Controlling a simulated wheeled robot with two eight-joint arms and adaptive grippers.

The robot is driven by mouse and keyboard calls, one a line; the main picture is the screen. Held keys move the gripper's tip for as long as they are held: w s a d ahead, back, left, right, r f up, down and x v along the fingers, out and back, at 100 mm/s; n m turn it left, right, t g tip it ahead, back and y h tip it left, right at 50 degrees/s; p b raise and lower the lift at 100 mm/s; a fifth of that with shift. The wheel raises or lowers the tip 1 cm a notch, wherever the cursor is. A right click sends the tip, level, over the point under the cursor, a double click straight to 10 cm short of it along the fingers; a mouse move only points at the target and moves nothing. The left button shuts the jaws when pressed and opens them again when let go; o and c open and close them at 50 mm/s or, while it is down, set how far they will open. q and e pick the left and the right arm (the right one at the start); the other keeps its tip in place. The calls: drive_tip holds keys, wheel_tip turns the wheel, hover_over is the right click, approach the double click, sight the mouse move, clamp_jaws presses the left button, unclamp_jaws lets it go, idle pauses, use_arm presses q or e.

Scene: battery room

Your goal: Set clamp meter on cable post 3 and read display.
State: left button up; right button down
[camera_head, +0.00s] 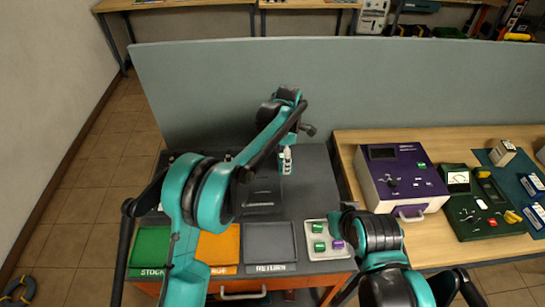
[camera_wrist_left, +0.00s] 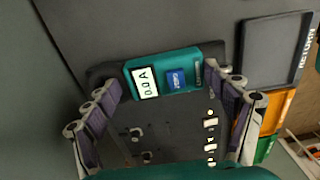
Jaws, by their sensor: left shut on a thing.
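The clamp meter (camera_wrist_left: 193,62) is a teal body with a white display reading 0.0A and a blue label. It lies crosswise between the fingers of my left gripper (camera_wrist_left: 165,88), which is shut on it. A small white and teal shape (camera_head: 286,162) below my left wrist in the head view may be the meter. Beyond it in the left wrist view is a dark panel (camera_wrist_left: 175,140) with several small posts, including one metallic post (camera_wrist_left: 136,132), and white marks. I cannot read post numbers or tell whether the meter touches one. My right gripper is not in view; only its arm shows.
The dark bench has green (camera_head: 152,246), orange (camera_head: 218,248) and grey RETURN (camera_head: 270,241) trays at its front. A purple instrument (camera_head: 400,178) stands right. A grey partition (camera_head: 400,80) closes the back.

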use_arm(q)
drive_tip(key=shift+s+d+r, duration=0.4)
drive_tip(key=shift+d+r, duration=0.1)
drive_tip(key=shift+d, duration=0.2)
drive_tip(key=w+a+f+p, duration=0.1)
drive_tip(key=w+a+f, duration=0.15)
drive_tip(key=a, duration=0.95)
drive_tip(key=w+a+f, duration=0.2)
drive_tip(key=w+a, duration=0.2)
drive_tip(key=a, duration=0.7)
drive_tip(key=shift+s+f+b, duration=0.1)
drive_tip(key=shift+f+b, duration=1.2)
drive_tip(key=shift+f, duration=1.15)
drive_tip(key=shift+f+b, duration=0.45)
drive_tip(key=shift+b, duration=0.1)
drive_tip(key=o, duration=1.1)
